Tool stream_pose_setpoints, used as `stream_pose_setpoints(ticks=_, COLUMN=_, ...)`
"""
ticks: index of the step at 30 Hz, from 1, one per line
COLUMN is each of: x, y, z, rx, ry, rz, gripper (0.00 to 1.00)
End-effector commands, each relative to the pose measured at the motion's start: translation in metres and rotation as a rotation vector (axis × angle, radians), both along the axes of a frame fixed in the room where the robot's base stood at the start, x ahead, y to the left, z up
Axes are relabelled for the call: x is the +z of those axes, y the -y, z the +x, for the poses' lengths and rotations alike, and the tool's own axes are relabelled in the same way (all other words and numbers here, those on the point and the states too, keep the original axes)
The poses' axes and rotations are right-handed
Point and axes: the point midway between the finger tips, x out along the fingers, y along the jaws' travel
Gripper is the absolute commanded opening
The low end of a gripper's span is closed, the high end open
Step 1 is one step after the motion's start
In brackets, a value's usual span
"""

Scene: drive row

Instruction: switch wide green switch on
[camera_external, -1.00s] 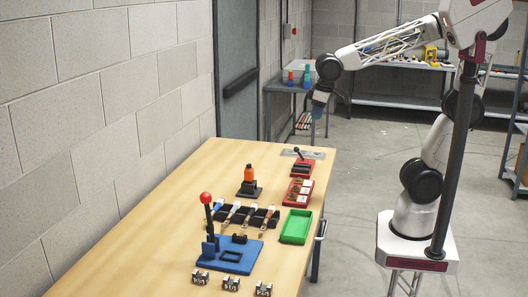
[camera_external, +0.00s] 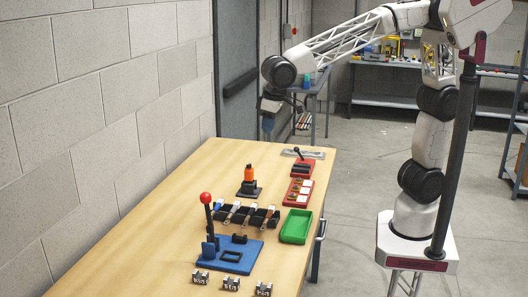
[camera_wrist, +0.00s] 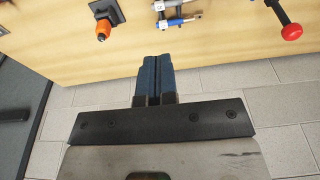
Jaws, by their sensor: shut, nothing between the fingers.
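My gripper (camera_external: 267,124) is in the air near the table's far end in the external view, pointing down. Its blue fingers (camera_wrist: 158,76) are shut together with nothing between them in the wrist view. They touch nothing that I can see. I cannot make out a wide green switch in either view. A small red panel with several light squares (camera_external: 298,192) and a red base with a black lever (camera_external: 303,168) stand on the table's right side. Details on both are too small to tell. A green tray (camera_external: 296,227) lies nearer.
An orange-handled item (camera_external: 249,178) stands mid-table; it also shows in the wrist view (camera_wrist: 102,30). Several tools lie in a black rack (camera_external: 232,214). A blue base (camera_external: 233,254) carries a red-knobbed lever (camera_external: 206,199). The table's left side (camera_external: 140,215) is clear. A block wall (camera_external: 100,110) runs alongside.

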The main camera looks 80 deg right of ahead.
Motion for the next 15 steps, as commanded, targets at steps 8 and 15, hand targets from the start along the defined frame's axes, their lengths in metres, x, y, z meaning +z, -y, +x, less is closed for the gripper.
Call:
stream_pose_setpoints(ticks=8, x=-0.009, y=-0.081, z=0.019, rx=0.006, ry=-0.004, rz=-0.003, gripper=0.00)
stream_pose_setpoints(ticks=15, x=-0.021, y=-0.152, z=0.026, rx=0.006, ry=-0.006, rz=-0.005, gripper=0.00)
